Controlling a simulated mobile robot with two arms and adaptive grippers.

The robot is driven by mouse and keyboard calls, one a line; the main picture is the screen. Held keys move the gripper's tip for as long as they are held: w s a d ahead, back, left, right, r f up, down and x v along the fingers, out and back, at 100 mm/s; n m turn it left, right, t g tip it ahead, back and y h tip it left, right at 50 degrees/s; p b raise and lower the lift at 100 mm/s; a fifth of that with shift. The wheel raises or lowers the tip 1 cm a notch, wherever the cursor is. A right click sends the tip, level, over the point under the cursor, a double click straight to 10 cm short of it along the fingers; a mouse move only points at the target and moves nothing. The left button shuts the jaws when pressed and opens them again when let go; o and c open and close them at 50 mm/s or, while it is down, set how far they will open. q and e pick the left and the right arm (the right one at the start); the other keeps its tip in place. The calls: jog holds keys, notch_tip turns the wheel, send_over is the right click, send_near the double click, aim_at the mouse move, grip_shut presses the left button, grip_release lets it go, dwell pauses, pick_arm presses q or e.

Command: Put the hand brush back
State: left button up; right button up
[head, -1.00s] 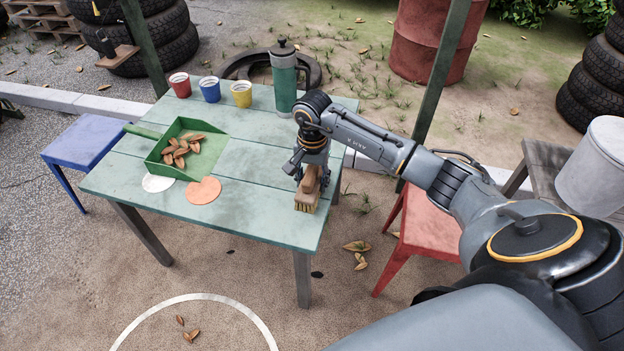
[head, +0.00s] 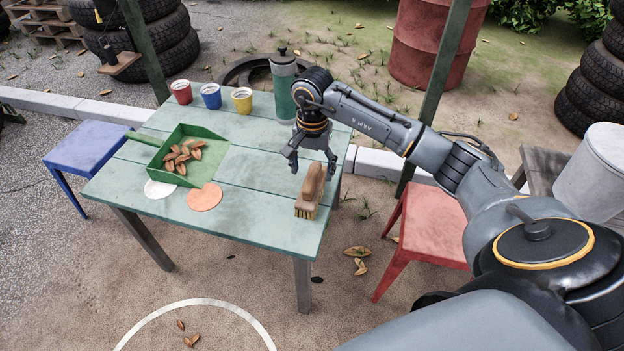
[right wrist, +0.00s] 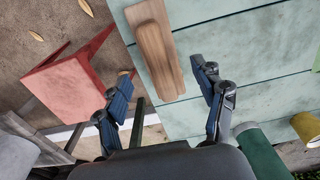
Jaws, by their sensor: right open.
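The hand brush (head: 311,190) has a wooden handle and pale bristles. It lies on the green table (head: 250,213) near its right edge, bristle end toward the front. My right gripper (head: 312,170) is open and empty above and just behind the brush. In the right wrist view the brush (right wrist: 158,55) lies beyond and between the open fingertips of the right gripper (right wrist: 162,88), apart from both. My left gripper is not in view.
A green dustpan (head: 215,150) with several leaves, white and orange discs, three cups (head: 211,95) and a green flask (head: 283,85) share the table. A red stool (head: 430,230) stands right, a blue stool (head: 90,147) left. The front middle of the tabletop is clear.

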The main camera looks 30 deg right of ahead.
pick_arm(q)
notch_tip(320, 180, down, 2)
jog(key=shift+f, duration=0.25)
pick_arm(e)
notch_tip(320, 180, up, 5)
jog(key=shift+r, duration=0.1)
